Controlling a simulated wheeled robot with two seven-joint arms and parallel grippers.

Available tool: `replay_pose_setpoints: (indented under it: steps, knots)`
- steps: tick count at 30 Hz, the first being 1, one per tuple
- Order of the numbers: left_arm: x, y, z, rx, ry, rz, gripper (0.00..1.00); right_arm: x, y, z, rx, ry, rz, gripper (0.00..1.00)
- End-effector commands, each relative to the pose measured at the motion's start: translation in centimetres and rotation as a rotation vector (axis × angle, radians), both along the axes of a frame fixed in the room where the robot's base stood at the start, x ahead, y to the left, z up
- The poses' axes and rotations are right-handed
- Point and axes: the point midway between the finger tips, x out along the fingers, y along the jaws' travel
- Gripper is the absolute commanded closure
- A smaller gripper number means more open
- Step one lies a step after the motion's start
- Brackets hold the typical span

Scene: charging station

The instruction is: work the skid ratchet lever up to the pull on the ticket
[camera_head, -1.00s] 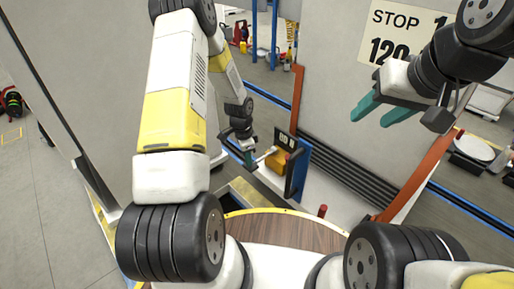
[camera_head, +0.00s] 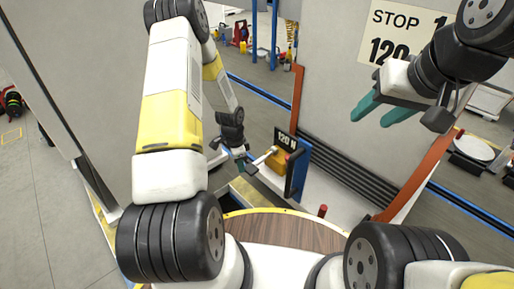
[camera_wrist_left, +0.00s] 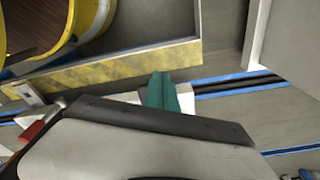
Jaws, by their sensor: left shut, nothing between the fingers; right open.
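The yellow ratchet body (camera_head: 278,161) sits beside a blue post (camera_head: 298,172) in the head view. Its pale lever (camera_head: 263,157) sticks out to the left. A black ticket reading "120 N" (camera_head: 286,140) stands just above the ratchet. My left gripper (camera_head: 250,168) is shut and empty, close to the lever's left end; whether they touch cannot be told. Its teal fingertips show together in the left wrist view (camera_wrist_left: 162,92), where I cannot make out the lever clearly. My right gripper (camera_head: 380,108) is open and empty, high at the right, well away from the ratchet.
A large sign reading "STOP" and "120" (camera_head: 404,32) hangs on the grey panel at the right. A red-topped peg (camera_head: 323,210) stands near the round wooden top (camera_head: 275,230). Brown uprights (camera_head: 297,92) edge the panel. A yellow-edged frame (camera_wrist_left: 110,74) lies close behind the left fingers.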

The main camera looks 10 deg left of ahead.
Motion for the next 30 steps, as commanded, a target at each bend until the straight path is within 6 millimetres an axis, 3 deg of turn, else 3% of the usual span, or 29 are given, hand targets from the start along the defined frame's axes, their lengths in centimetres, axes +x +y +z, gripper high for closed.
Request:
replay_pose_setpoints:
  steps: [8,21,30]
  knots:
    - [0.0,0.0,0.5,0.000,0.000,-0.001,1.00,0.0,0.0,0.0,0.000,0.000,0.000,0.53]
    - [-0.2,0.6,7.0,0.000,-0.001,-0.001,1.00,0.0,0.0,0.0,0.000,0.000,0.000,0.53]
    - [-0.4,0.6,7.7,0.000,0.001,-0.001,1.00,0.0,0.0,0.0,0.000,0.000,0.000,0.53]
